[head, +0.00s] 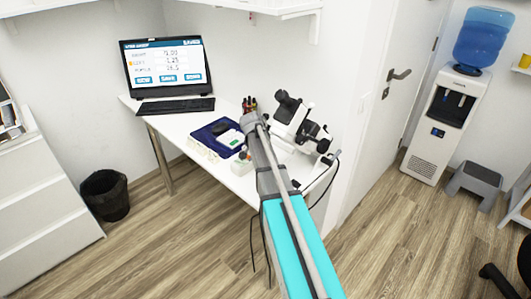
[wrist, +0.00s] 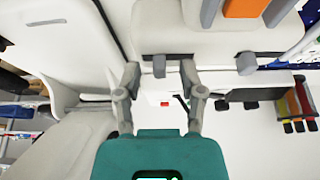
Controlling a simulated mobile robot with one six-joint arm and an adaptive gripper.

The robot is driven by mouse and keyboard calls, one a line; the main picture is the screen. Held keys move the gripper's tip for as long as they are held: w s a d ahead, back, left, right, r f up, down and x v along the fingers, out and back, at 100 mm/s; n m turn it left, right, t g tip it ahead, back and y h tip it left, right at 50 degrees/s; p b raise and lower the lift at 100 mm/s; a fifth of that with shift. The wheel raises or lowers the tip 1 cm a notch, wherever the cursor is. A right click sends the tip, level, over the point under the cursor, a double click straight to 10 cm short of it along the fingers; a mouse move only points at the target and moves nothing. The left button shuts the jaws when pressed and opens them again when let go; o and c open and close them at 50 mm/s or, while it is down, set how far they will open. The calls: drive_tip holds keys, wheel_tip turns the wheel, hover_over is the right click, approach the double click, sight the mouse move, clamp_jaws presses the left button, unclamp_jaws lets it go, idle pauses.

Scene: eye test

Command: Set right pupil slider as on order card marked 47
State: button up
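In the wrist view the two fingers of my gripper (wrist: 159,70) are apart. A small dark grey tab (wrist: 159,66) on a pale instrument body (wrist: 165,22) shows between the fingertips, with a gap on each side. A second grey tab (wrist: 246,63) sits to its right. I cannot tell which is the right pupil slider, nor whether the fingers are level with the tab in depth. In the head view a white and black optical instrument (head: 290,112) stands at the table's right end; my arm hides the gripper there. I cannot make out any order card marked 47.
The white table (head: 165,118) carries a laptop (head: 168,62) with a settings screen, a black keyboard (head: 175,106) and a dark blue tray (head: 203,133) holding small items. A dark bin (head: 106,195) is at left. A water dispenser (head: 443,120) and grey step stool (head: 475,182) stand right.

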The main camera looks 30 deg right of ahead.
drive_tip(key=shift+w, duration=0.15)
drive_tip(key=shift+w+a, duration=0.3)
drive_tip(key=shift+w, duration=0.5)
drive_tip(key=shift+w+p+v, duration=0.25)
drive_tip(key=shift+p+v, duration=0.7)
drive_tip(key=shift+v, duration=0.1)
drive_tip(key=p+v, duration=1.1)
drive_tip(key=v, duration=0.1)
drive_tip(key=s+a+f+n+y+b, duration=0.2)
drive_tip(key=s+a+f+n+b, duration=0.1)
drive_tip(key=s+a+n, duration=0.3)
drive_tip(key=s+a+f+n+y+b, duration=0.2)
drive_tip(key=s+a+f+n+b, duration=0.2)
drive_tip(key=s+a+n, duration=0.3)
drive_tip(key=shift+s+a+f+g, duration=0.4)
drive_tip(key=shift+s+a+f, duration=0.4)
drive_tip(key=shift+s+a, duration=1.95)
drive_tip(key=shift+s+d, duration=0.7)
drive_tip(key=shift+s, duration=0.15)
